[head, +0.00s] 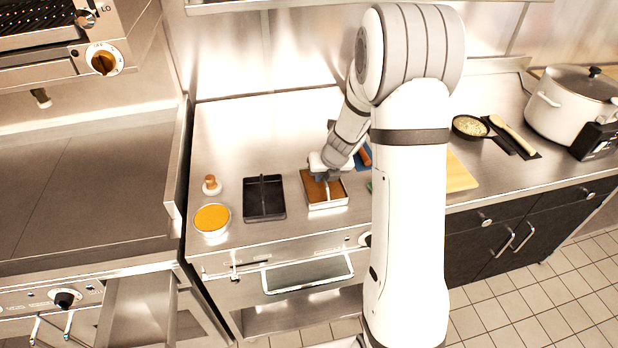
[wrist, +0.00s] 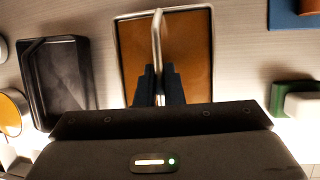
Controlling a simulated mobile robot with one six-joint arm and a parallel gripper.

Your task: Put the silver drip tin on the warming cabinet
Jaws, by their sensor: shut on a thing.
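The silver drip tin (head: 327,206) is a shallow rectangular tin with brown contents and an upright grip across its middle. My gripper (head: 325,176) is shut on that grip from above. In the wrist view the tin's grip stands between my dark fingers (wrist: 158,78), and the tin's rim (wrist: 119,50) frames the brown contents. The tin is at or just above the steel top of the unit with a drawer, which looks like the warming cabinet (head: 300,245); I cannot tell whether it touches. My arm hides part of the counter to the right.
A black tin (head: 264,198) of similar shape lies close left of the silver one. A round orange-filled tin (head: 212,218) and a white wooden-knobbed piece (head: 211,186) stand farther left. A large pot (head: 572,105) and a small pan (head: 469,126) are right. Steel behind the tins is clear.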

